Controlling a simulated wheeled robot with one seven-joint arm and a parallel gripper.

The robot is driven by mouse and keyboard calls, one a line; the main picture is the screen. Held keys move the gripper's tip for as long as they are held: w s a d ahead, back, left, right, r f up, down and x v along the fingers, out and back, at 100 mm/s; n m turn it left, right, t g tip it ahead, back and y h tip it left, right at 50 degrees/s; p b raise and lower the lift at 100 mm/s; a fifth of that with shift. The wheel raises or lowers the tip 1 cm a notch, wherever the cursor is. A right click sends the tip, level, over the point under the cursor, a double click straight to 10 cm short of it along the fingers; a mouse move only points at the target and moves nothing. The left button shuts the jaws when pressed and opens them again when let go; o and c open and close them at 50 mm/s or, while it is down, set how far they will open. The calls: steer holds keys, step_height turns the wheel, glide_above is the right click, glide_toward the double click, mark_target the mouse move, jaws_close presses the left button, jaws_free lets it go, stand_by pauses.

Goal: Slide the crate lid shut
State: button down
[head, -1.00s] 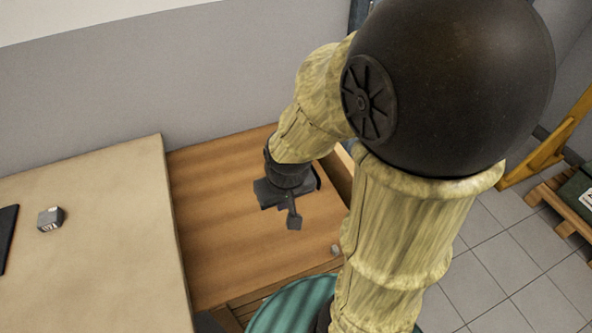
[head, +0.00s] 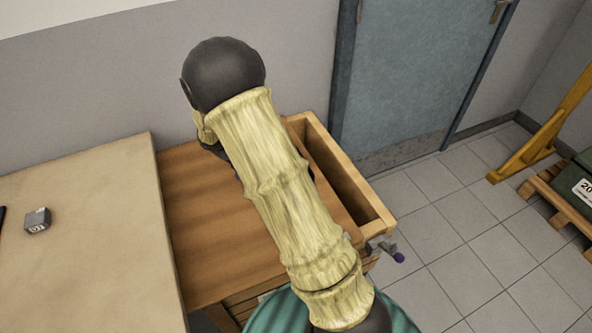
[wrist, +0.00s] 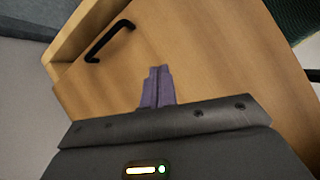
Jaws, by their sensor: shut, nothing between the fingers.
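The crate (head: 377,214) stands beside the pale table, its right end an open dark gap. The wooden lid (head: 205,240) covers the larger left part of the crate. The lid fills much of the wrist view (wrist: 205,60), with a black bar handle (wrist: 108,41) on it near one edge. My gripper (wrist: 158,70) shows there with its purple fingers shut and empty, over the lid and apart from the handle. Whether the fingertips touch the lid I cannot tell. In the head view my arm hides the gripper and the handle.
The pale table (head: 80,230) adjoins the crate on the left and bears a small grey block (head: 37,221). A grey wall and a blue door (head: 410,80) stand behind. A small purple-tipped part (head: 397,257) sticks out at the crate's front right.

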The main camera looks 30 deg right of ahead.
steer(key=w+f+n+h, duration=0.4)
steer(key=w+n, duration=0.1)
steer(key=w, duration=0.1)
steer(key=shift+w+d+f+t+b, duration=0.3)
steer(key=shift+w+f, duration=0.1)
steer(key=shift+f, duration=0.1)
steer(key=x, duration=1)
steer(key=shift+d+r+p, duration=0.2)
steer(key=shift+d, duration=0.75)
steer(key=shift+d+r+p, duration=0.15)
steer(key=shift+d+r, duration=0.1)
steer(key=shift+d, duration=0.7)
steer(key=shift+s, duration=0.1)
